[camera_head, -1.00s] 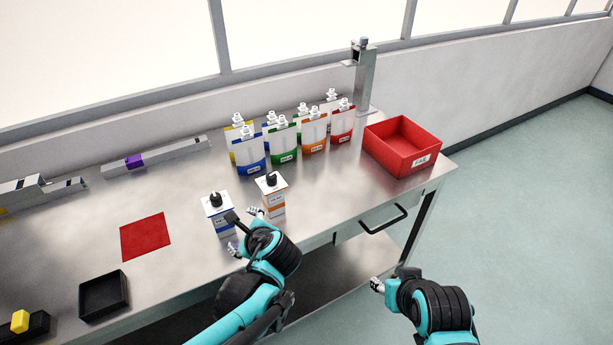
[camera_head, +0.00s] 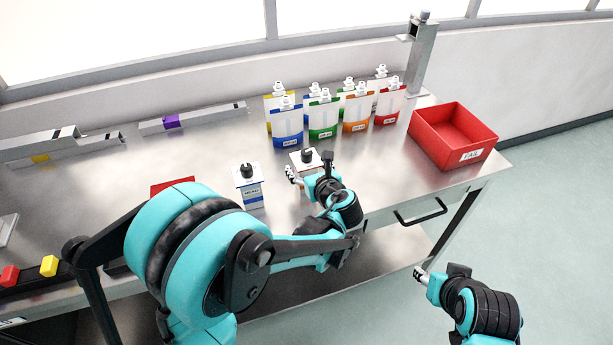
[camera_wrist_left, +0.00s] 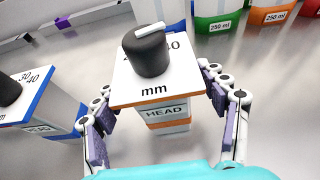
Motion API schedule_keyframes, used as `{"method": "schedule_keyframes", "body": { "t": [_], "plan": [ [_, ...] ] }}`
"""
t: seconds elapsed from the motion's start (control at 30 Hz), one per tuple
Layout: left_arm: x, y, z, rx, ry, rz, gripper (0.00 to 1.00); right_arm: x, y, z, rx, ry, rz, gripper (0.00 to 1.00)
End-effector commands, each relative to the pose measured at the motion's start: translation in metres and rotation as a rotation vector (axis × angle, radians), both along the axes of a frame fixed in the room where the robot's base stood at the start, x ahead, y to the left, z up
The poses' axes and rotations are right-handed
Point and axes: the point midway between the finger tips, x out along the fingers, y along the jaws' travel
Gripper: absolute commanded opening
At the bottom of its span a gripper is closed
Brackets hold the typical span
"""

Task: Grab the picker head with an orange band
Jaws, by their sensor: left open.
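The picker head with an orange band (camera_wrist_left: 166,113) is a white block with a square top plate marked "mm" and a black knob. In the head view, the orange-band picker head (camera_head: 302,158) stands on the steel table, partly hidden by my left arm. My left gripper (camera_wrist_left: 165,125) is open, with one finger on each side of the block; I cannot tell if they touch it. In the head view the left gripper (camera_head: 308,178) is beside the block. A similar picker head with a blue band (camera_head: 249,188) stands to its left. My right gripper (camera_head: 420,275) is off the table's front.
Several pouches (camera_head: 323,117) with coloured bases stand behind the picker heads. A red FAIL bin (camera_head: 477,156) sits at the table's right end, near a metal post (camera_head: 421,60). A red mat (camera_head: 172,185) lies left, partly behind my arm.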

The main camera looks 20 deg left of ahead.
Motion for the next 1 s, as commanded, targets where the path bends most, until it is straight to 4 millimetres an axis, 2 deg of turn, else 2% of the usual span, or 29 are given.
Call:
{"method": "schedule_keyframes", "body": {
  "t": [0.23, 0.27, 0.4, 0.47, 0.83, 1.0],
  "plan": [
    [0.002, 0.001, 0.0, 0.0, 0.0, 0.0, 0.72, 0.0, 0.0, 0.0, 0.0, 0.0, 0.0, 0.45],
    [0.002, 0.001, 0.0, -0.001, -0.001, 0.0, 0.67, 0.0, 0.0, 0.0, 0.0, 0.0, 0.0, 0.45],
    [0.002, 0.001, 0.0, -0.001, -0.001, 0.0, 0.3, 0.0, 0.0, 0.0, 0.0, 0.0, 0.0, 0.45],
    [0.002, 0.001, 0.0, -0.001, -0.001, 0.0, 0.16, 0.0, 0.0, 0.0, 0.0, 0.0, 0.0, 0.45],
    [0.002, 0.001, 0.001, -0.001, -0.001, 0.0, 0.16, 0.0, 0.0, 0.001, 0.0, 0.0, 0.0, 0.45],
    [0.002, 0.001, 0.014, -0.001, -0.001, 0.0, 0.16, 0.0, 0.0, 0.008, 0.0, 0.0, 0.0, 0.45]
  ]
}}
